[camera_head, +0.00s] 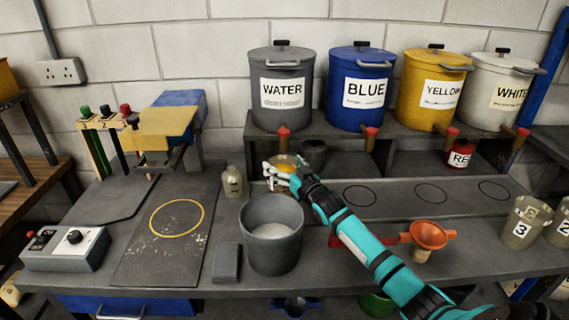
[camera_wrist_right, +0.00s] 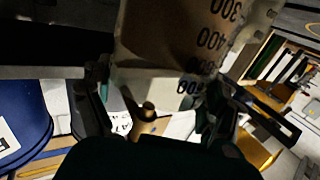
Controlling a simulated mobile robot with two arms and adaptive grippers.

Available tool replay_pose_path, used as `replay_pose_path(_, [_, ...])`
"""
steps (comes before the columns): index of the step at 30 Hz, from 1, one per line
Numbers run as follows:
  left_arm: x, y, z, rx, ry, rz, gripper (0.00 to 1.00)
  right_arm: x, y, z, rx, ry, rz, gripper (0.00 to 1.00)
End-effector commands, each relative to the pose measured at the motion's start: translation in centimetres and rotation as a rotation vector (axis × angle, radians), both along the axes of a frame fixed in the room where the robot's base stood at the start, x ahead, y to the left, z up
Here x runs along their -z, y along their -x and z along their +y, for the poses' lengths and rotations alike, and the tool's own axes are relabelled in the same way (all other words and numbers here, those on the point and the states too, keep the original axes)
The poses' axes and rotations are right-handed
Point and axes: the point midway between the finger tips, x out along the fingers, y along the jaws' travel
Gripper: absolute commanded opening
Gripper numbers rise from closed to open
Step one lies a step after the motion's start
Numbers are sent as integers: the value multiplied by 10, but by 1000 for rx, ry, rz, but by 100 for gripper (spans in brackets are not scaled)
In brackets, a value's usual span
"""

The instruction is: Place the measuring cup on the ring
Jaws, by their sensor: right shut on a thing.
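My right gripper (camera_head: 282,180) is shut on the measuring cup (camera_wrist_right: 170,40), below the WATER tap and behind the grey bucket. In the wrist view the cup is translucent with dark graduation numbers, between the fingers of the right gripper (camera_wrist_right: 158,98). In the head view only part of the cup (camera_head: 285,162) shows, with a yellow-orange tint. A yellow ring (camera_head: 152,222) is marked on the dark board at left, empty. Dark rings (camera_head: 361,207) are marked along the low ledge at right, also empty. My left gripper is not in view.
The grey bucket (camera_head: 272,250) stands in front of my gripper, a small bottle (camera_head: 232,182) to its left. An orange funnel (camera_head: 430,235) stands at right. Drums, including the blue drum (camera_head: 360,95), line the shelf, their taps projecting forward. Cups 2 and 3 (camera_head: 522,225) stand far right.

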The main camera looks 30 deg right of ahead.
Motion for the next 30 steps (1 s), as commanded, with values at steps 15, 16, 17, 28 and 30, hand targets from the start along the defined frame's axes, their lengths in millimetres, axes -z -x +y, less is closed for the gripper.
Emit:
replay_pose_path(15, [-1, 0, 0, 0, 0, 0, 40, 2, 0, 0, -1, 0, -2, 100])
replay_pose_path(16, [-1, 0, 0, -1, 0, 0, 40, 2, 0, 0, -1, 0, -2, 100])
replay_pose_path(17, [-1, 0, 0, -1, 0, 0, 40, 2, 0, 0, -1, 0, -2, 100])
replay_pose_path(28, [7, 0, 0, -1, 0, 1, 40, 5, 40, 2, -2, 0, -2, 100])
replay_pose_path(30, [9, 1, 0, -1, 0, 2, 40, 5, 51, 3, -1, 0, 0, 100])
